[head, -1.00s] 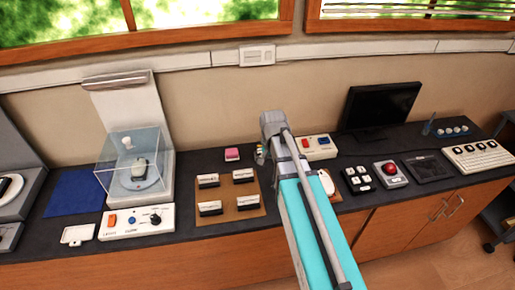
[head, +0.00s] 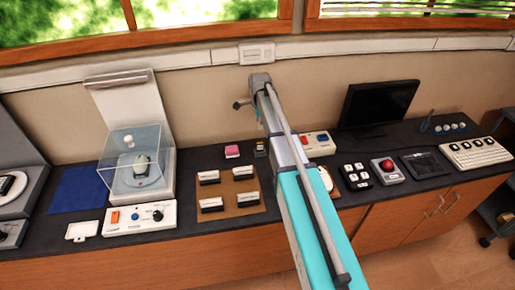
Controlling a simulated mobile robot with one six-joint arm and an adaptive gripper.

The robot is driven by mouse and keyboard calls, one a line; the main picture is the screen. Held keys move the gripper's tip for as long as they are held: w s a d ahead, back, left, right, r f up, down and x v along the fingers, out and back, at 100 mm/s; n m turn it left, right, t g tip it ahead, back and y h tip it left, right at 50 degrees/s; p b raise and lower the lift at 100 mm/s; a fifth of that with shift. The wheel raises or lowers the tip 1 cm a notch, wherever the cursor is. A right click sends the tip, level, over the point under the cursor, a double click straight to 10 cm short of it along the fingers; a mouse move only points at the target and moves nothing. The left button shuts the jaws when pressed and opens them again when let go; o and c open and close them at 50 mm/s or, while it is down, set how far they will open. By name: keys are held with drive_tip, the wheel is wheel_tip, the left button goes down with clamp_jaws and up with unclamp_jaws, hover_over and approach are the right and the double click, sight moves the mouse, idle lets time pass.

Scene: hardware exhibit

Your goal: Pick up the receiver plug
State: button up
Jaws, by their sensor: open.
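My arm reaches over the dark counter. My gripper (head: 240,104) is a small dark shape at its far end, raised in front of the wall and above the counter's back part. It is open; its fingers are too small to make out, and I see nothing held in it. I cannot pick out the receiver plug for certain. A small dark block with a yellowish part (head: 261,148) stands on the counter below my gripper, to the right of a pink block (head: 232,151). My arm hides part of the counter just right of it.
A brown board (head: 240,205) with several dark-and-white pieces lies in front. A clear case (head: 118,150) and a control box (head: 137,219) stand to the left. A red-and-blue button box (head: 318,144), a monitor (head: 378,103) and a red trackball (head: 387,163) are to the right.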

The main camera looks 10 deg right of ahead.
sight(260, 143)
drive_tip(key=shift+f, duration=0.1)
idle(0.3)
wheel_tip(260, 143, down, 8)
drive_tip(key=b, duration=0.8)
drive_tip(key=shift+f+b, duration=0.2)
drive_tip(key=shift+b, duration=0.15)
drive_tip(key=shift+s+d+f+b, duration=0.1)
drive_tip(key=shift+f+b, duration=2.5)
clamp_jaws()
